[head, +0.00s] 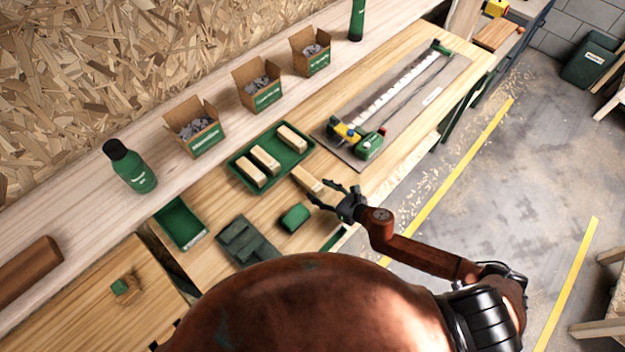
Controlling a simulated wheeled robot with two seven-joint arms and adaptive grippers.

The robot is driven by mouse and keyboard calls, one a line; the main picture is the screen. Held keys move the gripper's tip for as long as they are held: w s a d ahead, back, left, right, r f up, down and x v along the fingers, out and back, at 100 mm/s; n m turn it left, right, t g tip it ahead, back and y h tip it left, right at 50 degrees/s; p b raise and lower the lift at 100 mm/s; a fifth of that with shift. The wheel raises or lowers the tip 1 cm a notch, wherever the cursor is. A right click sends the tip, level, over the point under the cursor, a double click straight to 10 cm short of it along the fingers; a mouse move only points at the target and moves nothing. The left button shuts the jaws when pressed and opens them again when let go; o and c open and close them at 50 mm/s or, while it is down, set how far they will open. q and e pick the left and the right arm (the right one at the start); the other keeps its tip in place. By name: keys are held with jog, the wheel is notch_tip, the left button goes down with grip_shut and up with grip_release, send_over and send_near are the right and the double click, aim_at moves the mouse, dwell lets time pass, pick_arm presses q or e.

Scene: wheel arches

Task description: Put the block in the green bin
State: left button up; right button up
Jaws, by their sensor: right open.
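A pale wooden block (306,178) lies on the bench by the right corner of a green tray. My right gripper (326,192) is open, with its fingers at the block's right end; I cannot tell whether they touch it. Several similar wooden blocks (264,159) lie in the green tray (241,174). An open green bin (181,229) stands at the bench's left part and looks empty. My left gripper is not in view.
A small green block (295,217) and a dark green slotted holder (247,243) lie below the tray. A green-ended tool (368,146) lies on a grey mat at right. Cardboard boxes (194,128) and a green bottle (130,167) stand on the back ledge.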

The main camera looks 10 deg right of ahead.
aim_at(307, 181)
jog(key=x, duration=0.7)
jog(key=shift+w+a+r+p, duration=0.1)
jog(key=shift+w+r+p, duration=0.25)
jog(key=shift+p, duration=0.05)
jog(key=shift+c, duration=0.6)
jog(key=c, duration=1.1)
grip_shut()
jog(key=shift+r, duration=0.15)
